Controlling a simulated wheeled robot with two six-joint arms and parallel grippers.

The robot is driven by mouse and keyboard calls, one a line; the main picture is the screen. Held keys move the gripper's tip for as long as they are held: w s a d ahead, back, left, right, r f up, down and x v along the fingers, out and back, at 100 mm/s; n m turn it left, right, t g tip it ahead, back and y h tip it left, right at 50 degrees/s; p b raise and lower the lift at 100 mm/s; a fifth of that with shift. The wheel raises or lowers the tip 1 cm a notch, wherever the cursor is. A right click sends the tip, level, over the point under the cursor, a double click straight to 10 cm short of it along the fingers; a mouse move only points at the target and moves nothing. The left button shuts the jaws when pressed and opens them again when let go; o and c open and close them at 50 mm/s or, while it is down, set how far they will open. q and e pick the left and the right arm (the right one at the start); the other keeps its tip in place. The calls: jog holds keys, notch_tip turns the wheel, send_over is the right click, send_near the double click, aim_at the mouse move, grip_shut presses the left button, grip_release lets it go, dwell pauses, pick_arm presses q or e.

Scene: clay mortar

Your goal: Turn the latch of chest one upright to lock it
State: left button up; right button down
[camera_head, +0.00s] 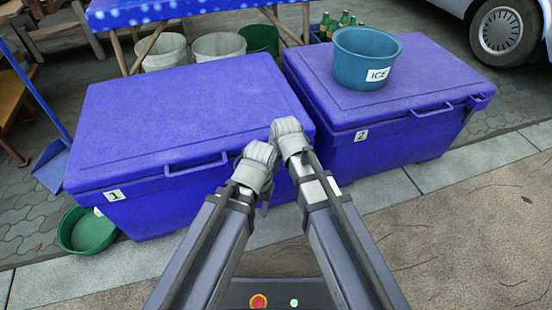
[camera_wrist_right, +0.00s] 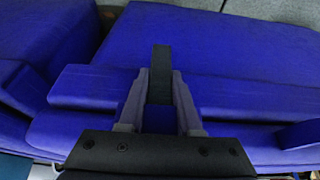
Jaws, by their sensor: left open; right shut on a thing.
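Chest one (camera_head: 190,105) is a closed blue cooler marked 1, at the left in the head view. My right gripper (camera_head: 288,133) is at the right end of its front lid edge. In the right wrist view, the right gripper (camera_wrist_right: 160,100) is shut on a narrow dark strip, apparently the latch (camera_wrist_right: 161,60), which runs lengthwise between the fingers. The fingers hide part of it, and its exact tilt is unclear. In the head view my grippers hide the latch. My left gripper (camera_head: 258,160) is open beside the right one, in front of the chest.
Chest two (camera_head: 400,135), also blue and closed, stands close at the right with a teal ICE tub (camera_head: 365,60) on top. Chest one's handle (camera_head: 196,165) is left of my grippers. A green basin (camera_head: 90,232) lies front left. Pavement in front is clear.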

jog(key=c, duration=0.6)
grip_release()
jog(key=a+p+v, duration=0.1)
jog(key=p+v, duration=0.6)
jog(key=shift+s+d+r, duration=0.2)
jog(key=shift+d+r, duration=0.2)
jog(key=shift+d, duration=0.1)
